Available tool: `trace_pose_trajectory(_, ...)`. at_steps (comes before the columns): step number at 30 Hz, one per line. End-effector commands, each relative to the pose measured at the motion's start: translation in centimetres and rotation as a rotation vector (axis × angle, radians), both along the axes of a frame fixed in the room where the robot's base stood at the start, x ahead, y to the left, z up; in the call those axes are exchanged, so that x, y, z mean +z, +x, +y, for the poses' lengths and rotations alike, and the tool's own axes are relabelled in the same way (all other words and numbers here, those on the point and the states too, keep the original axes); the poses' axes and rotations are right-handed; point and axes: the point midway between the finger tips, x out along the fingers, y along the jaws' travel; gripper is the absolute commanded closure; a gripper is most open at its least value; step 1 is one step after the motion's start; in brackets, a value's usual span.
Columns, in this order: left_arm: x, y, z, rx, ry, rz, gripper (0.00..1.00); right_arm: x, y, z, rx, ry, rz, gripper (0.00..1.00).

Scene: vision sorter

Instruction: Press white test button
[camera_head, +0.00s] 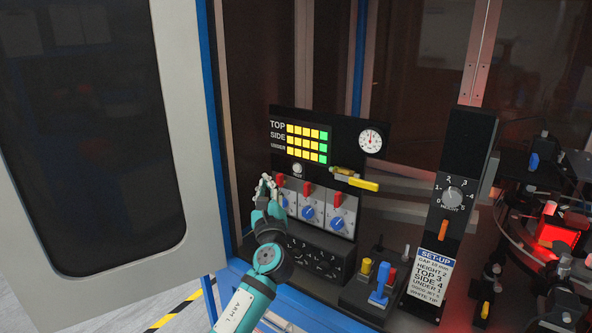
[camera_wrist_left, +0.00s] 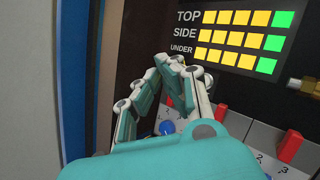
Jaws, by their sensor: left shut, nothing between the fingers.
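The white test button (camera_head: 297,169) is a small round knob on the black panel, just below the rows of TOP, SIDE and UNDER lights. In the head view it shows clear of my fingers. My left gripper (camera_head: 267,184) is shut and empty, a little left of and below the button, in front of the leftmost dial module. I cannot tell the gap between fingertips and panel. My right gripper is in neither view.
Red levers and blue dials (camera_head: 308,212) sit below the button. A yellow-handled valve (camera_head: 362,183) juts out at right. An open cabinet door (camera_head: 188,120) stands close on the left. A SET-UP card (camera_head: 434,277) hangs at right.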

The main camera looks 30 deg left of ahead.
Motion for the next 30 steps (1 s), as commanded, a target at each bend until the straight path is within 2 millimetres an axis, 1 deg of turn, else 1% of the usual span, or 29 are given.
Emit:
trace_pose_trajectory(3,0.3,0.1,0.1,0.004,0.018,0.004,1.00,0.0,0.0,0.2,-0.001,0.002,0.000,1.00)
trace_pose_trajectory(10,0.2,0.1,0.0,0.003,0.015,0.003,1.00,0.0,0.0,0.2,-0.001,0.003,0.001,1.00)
trace_pose_trajectory(14,0.1,0.5,0.0,0.003,0.013,0.003,1.00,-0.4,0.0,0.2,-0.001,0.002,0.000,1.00)
trace_pose_trajectory(17,0.0,1.4,-0.1,0.003,0.012,0.001,1.00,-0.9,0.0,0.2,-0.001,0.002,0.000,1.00)
trace_pose_trajectory(24,-0.2,4.8,-0.3,0.004,0.011,0.001,1.00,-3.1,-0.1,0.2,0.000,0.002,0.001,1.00)
trace_pose_trajectory(30,-0.1,7.3,-0.5,0.003,0.012,0.001,1.00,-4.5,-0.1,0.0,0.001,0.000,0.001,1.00)
